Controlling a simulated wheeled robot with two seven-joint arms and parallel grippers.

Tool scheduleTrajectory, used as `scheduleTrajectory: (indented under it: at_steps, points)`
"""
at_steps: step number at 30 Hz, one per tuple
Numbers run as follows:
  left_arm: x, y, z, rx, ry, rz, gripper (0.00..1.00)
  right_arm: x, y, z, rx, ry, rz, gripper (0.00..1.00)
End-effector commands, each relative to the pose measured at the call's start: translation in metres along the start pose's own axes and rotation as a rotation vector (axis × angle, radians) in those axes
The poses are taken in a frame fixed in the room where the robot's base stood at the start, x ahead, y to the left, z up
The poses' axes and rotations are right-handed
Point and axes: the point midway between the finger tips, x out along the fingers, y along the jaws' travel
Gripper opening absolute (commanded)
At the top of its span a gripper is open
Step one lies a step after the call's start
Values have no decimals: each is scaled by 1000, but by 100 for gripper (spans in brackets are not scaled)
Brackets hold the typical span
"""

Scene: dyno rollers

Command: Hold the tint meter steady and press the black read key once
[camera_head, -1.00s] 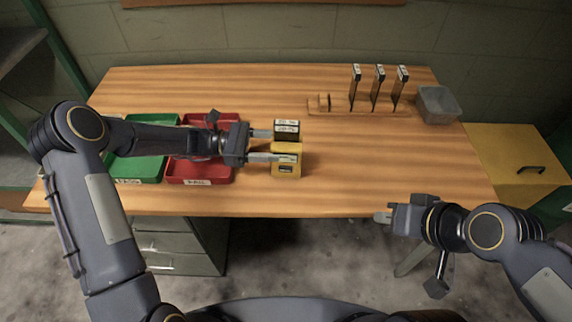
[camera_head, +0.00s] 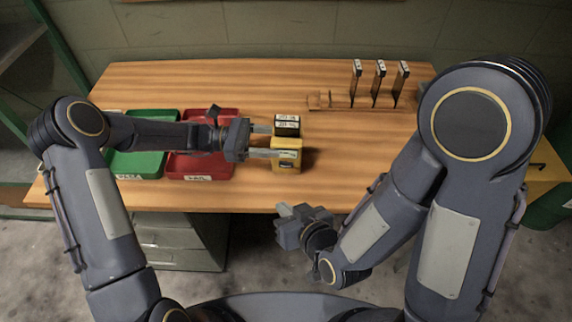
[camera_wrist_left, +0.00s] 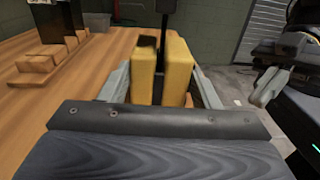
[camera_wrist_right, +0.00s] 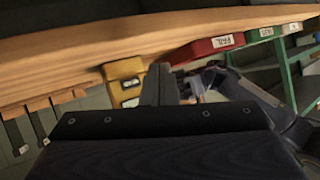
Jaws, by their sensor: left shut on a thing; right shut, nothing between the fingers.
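The tint meter (camera_head: 286,158) is a yellow block on the table, with a dark piece with a white label (camera_head: 287,120) at its far side. My left gripper (camera_head: 271,142) is shut on the meter from the left. In the left wrist view the meter (camera_wrist_left: 145,75) shows as two yellow parts with a dark upright strip between them, flanked by the fingers. The meter also shows in the right wrist view (camera_wrist_right: 124,72). I cannot make out the black read key for certain. My right gripper (camera_head: 283,211) is shut and empty, in front of the table edge, below and apart from the meter.
A green tray (camera_head: 140,172) and a red tray (camera_head: 190,172) stand left of the meter, under my left arm. A wooden rack (camera_head: 345,108) with three dark labelled strips stands at the back right. My right arm hides the table's right end. The wood between is clear.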

Motion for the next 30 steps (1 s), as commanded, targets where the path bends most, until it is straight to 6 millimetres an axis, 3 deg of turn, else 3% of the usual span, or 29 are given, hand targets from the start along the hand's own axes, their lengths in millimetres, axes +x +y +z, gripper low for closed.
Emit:
scheduleTrajectory:
  at_steps: [17,30]
  points:
    - [0,0,0,-1,1,0,42,4,0,0,-17,17,0,0]
    - [0,0,0,-1,1,0,42,43,28,-30,-17,18,1,0]
